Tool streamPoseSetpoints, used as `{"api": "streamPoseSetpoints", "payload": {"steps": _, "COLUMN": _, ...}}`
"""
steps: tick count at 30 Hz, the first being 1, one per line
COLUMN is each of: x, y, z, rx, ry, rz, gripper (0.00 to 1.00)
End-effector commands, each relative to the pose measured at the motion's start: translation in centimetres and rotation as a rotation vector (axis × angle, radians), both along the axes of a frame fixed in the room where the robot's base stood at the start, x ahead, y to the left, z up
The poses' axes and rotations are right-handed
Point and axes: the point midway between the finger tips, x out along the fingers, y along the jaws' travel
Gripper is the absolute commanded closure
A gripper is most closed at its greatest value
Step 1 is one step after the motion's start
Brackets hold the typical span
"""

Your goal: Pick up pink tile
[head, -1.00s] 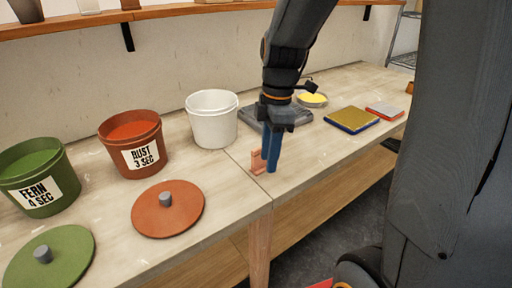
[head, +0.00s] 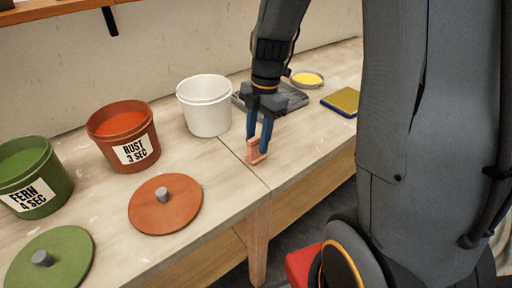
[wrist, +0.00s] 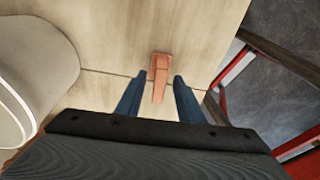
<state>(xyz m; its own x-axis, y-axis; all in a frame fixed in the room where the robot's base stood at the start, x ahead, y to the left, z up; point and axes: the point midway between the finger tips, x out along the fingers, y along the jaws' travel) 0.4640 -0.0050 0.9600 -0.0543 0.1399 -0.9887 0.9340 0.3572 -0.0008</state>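The pink tile (head: 254,153) stands on edge on the table, close to the seam between two tabletop sections. My gripper (head: 257,145) points down over it, with one blue finger on each side. In the wrist view the tile (wrist: 161,68) shows between the two fingertips of my gripper (wrist: 160,76), with a visible gap on both sides. The gripper is open and holds nothing. The fingers hide part of the tile in the head view.
A white bucket (head: 207,112) stands left of my gripper. A rust bucket (head: 112,152), a green bucket (head: 62,188) and their lids, rust (head: 180,208) and green (head: 70,262), are further left. A grey tray (head: 288,100) lies behind. The table's front edge is near.

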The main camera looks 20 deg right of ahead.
Motion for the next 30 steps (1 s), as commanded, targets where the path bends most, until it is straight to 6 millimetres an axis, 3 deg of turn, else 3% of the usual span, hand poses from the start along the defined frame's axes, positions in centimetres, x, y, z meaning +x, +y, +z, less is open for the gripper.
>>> {"api": "streamPoseSetpoints", "payload": {"steps": 5, "x": -0.1, "y": 0.4, "z": -1.6, "rx": 0.0, "ry": 0.001, "rz": 0.004, "gripper": 0.66}}
{"api": "streamPoseSetpoints", "payload": {"steps": 13, "x": -0.1, "y": 0.5, "z": -1.8, "rx": -0.001, "ry": -0.001, "rz": 0.004, "gripper": 0.66}}
{"api": "streamPoseSetpoints", "payload": {"steps": 19, "x": -0.1, "y": 0.5, "z": -1.8, "rx": -0.001, "ry": -0.001, "rz": 0.004, "gripper": 0.99}}
{"api": "streamPoseSetpoints", "payload": {"steps": 30, "x": 0.0, "y": 0.5, "z": -1.4, "rx": -0.001, "ry": -0.003, "rz": 0.004, "gripper": 1.0}}
